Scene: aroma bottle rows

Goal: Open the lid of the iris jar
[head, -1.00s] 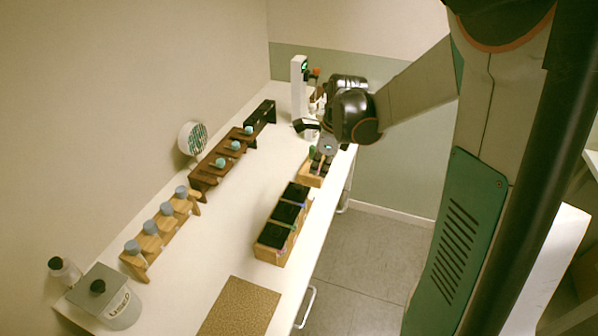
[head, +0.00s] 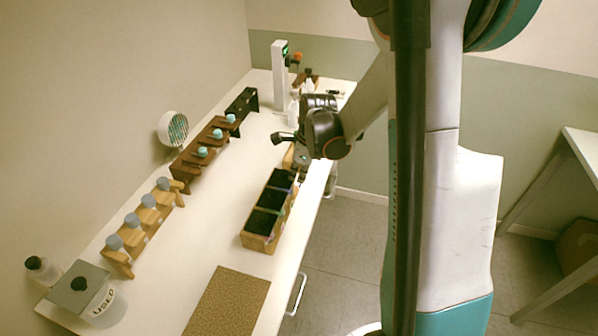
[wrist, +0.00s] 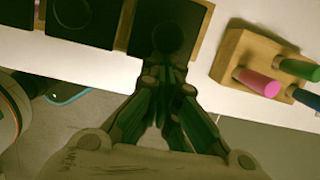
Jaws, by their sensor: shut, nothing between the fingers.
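No label reading iris is legible, so I cannot tell which container is the iris jar. A pale jar (head: 112,309) at the near left has a grey square lid (head: 78,290) with a black knob, lying closed on top; its label appears to read USED. My gripper (head: 303,176) is far from it, near the far end of a divided wooden box (head: 262,243). In the wrist view my gripper (wrist: 168,64) is shut and empty, its tips beside a dark round shape (wrist: 168,38) at the edge of a black compartment.
Wooden racks hold grey-capped bottles (head: 132,220) and teal-capped bottles (head: 201,152) along the wall. A wooden block with pink (wrist: 258,82) and green (wrist: 300,69) cylinders stands right in the wrist view. A brown mat (head: 228,305) lies near the front. The white table's middle is clear.

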